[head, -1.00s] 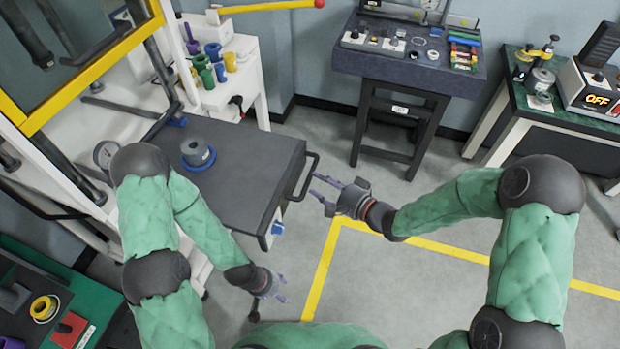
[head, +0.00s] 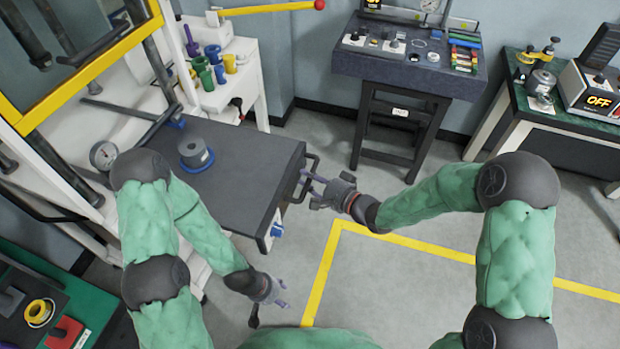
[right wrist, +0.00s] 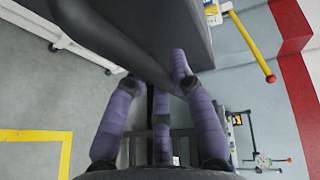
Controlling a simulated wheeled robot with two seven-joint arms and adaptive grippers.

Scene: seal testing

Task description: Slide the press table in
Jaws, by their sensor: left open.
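The press table (head: 245,195) is a dark flat slide, sticking out from the white press frame at the left. A grey cylinder with a blue base ring (head: 195,153) stands on it. A dark bar handle (head: 311,166) is on its right edge; the handle also crosses the right wrist view (right wrist: 150,68). My right gripper (head: 313,185) is at this handle, its fingers spread apart around the bar; in the right wrist view (right wrist: 155,75) the fingertips are close to the bar, contact unclear. My left gripper (head: 284,294) is open and empty, low in front of the table.
A yellow-edged press guard (head: 90,65) stands at the upper left. A dark-topped bench (head: 410,65) stands at the back and a green-topped table (head: 560,115) at the right. A tool tray (head: 45,315) is at the lower left. The floor within the yellow line (head: 430,247) is clear.

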